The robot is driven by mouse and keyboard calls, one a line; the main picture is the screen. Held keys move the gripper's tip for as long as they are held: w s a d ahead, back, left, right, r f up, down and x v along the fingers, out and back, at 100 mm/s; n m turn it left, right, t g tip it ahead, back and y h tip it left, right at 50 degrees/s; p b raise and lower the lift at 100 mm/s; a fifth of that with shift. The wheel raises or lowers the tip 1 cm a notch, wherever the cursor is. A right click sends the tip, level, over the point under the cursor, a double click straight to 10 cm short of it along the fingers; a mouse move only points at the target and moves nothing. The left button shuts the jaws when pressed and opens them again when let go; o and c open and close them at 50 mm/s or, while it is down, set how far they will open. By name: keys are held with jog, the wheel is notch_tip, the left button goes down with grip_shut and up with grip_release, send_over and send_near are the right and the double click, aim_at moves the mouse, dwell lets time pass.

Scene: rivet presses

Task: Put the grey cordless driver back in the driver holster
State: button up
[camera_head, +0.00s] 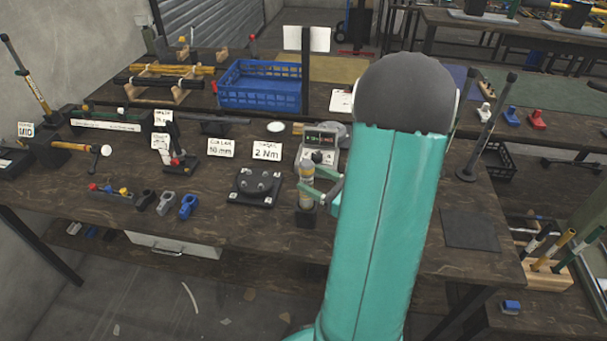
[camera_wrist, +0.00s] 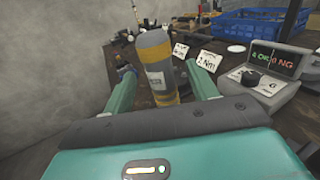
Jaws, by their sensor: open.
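My gripper (camera_head: 316,182) is open at the front of the bench. In the wrist view, its two teal fingers (camera_wrist: 163,80) stand on either side of an upright grey and yellow cylinder (camera_wrist: 156,58) with a pale band. In the head view this cylinder (camera_head: 306,188) stands over a small black block (camera_head: 307,218). I see a gap beside the fingers and cannot tell whether they touch it. I cannot tell for certain whether it is the grey cordless driver. A black stand (camera_head: 181,166) with a dark upright handle and red part is farther left; it may be the holster.
A round dark fixture (camera_head: 256,187) sits left of the gripper. A grey tester with a display (camera_head: 320,143) stands behind it, also in the wrist view (camera_wrist: 268,75). A blue crate (camera_head: 260,88) is at the back. A dark mat (camera_head: 470,229) lies clear at right.

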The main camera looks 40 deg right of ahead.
jog(key=v, duration=0.9)
jog(key=w+a+r+n+g+y, duration=0.1)
jog(key=a+r+n+g+y, duration=0.15)
jog(key=a+n+g, duration=0.75)
jog(key=w+a+r+n+g+y, duration=0.2)
jog(key=a+n+g+y, duration=0.15)
jog(key=a+n, duration=0.7)
jog(key=s+a+r+n+t+h, duration=0.1)
jog(key=a+r+n+h, duration=0.7)
jog(key=n, duration=0.5)
jog(key=shift+s+a+r+h, duration=0.15)
jog(key=shift+s+a+h, duration=0.25)
jog(key=shift+h, duration=0.5)
jog(key=shift+w+t, duration=0.1)
jog(key=shift+t, duration=0.15)
